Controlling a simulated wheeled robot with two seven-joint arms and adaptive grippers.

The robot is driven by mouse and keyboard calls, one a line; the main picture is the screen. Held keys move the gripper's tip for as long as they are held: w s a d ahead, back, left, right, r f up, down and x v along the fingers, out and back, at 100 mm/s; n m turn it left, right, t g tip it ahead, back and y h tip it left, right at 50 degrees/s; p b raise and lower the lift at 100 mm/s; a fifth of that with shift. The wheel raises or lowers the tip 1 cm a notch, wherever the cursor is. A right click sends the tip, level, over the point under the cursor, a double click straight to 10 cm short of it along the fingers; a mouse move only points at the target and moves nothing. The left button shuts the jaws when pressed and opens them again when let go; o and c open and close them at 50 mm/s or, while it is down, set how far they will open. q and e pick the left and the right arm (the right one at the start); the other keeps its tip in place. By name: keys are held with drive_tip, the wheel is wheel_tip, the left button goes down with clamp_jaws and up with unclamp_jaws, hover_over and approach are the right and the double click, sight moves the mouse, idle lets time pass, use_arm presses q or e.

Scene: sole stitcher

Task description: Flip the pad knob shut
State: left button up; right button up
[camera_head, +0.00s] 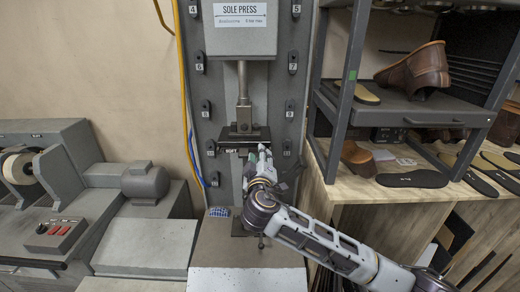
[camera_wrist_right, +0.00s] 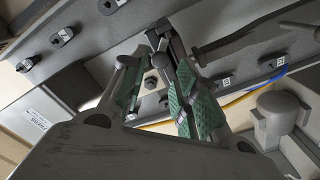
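The sole press stands in the middle of the head view, with a steel ram (camera_head: 243,82) and a dark pad head (camera_head: 243,133) below it. I cannot clearly make out the pad knob; a small labelled part (camera_head: 231,152) sits under the pad head, just left of my gripper. My right gripper (camera_head: 259,158) is raised in front of the press column, close below the pad head. In the right wrist view its green-padded fingers (camera_wrist_right: 160,62) stand apart, with dark press parts beyond and near the tips. Contact cannot be told. My left gripper is out of view.
Numbered black knobs (camera_head: 292,68) line both press columns. A shelf (camera_head: 408,108) with a brown shoe (camera_head: 416,70) and soles stands at right. A grey machine with a motor (camera_head: 145,182) is at left. The press base (camera_head: 245,278) is clear in front.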

drive_tip(key=shift+w+p, duration=0.55)
drive_tip(key=shift+w, duration=1.6)
drive_tip(key=shift+c, duration=0.3)
clamp_jaws()
